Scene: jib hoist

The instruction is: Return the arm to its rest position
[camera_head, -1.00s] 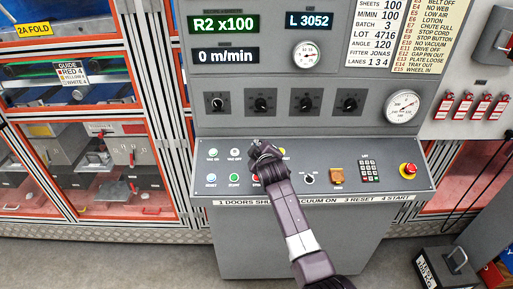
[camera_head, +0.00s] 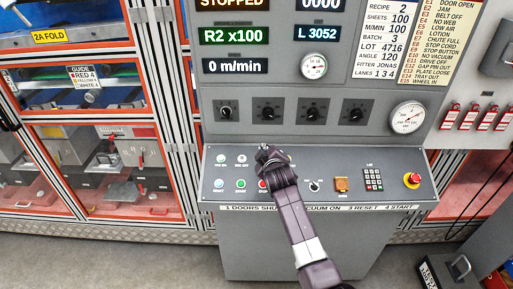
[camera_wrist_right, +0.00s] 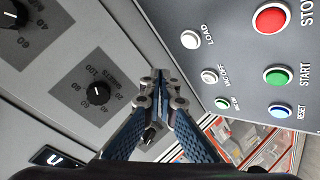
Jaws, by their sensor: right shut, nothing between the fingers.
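My right arm reaches up from the bottom of the head view. Its dark gripper (camera_head: 268,154) is in front of the sloping grey control panel (camera_head: 400,160), over its upper left group of buttons. The right wrist view shows the blue-grey fingers (camera_wrist_right: 160,78) closed together, with nothing between them. Their tips are beside the white LOAD button (camera_wrist_right: 190,40) and the white VAC OFF button (camera_wrist_right: 209,75). I see no clear contact with the panel. My left gripper is not in view.
The wrist view also shows the red STOP button (camera_wrist_right: 270,18), green START button (camera_wrist_right: 277,75) and blue RESET button (camera_wrist_right: 280,111). A red emergency stop (camera_head: 412,180) and keypad (camera_head: 373,179) are at the panel's right. Orange-framed cabinets (camera_head: 105,215) stand left. A dark weight block (camera_head: 445,270) is on the floor.

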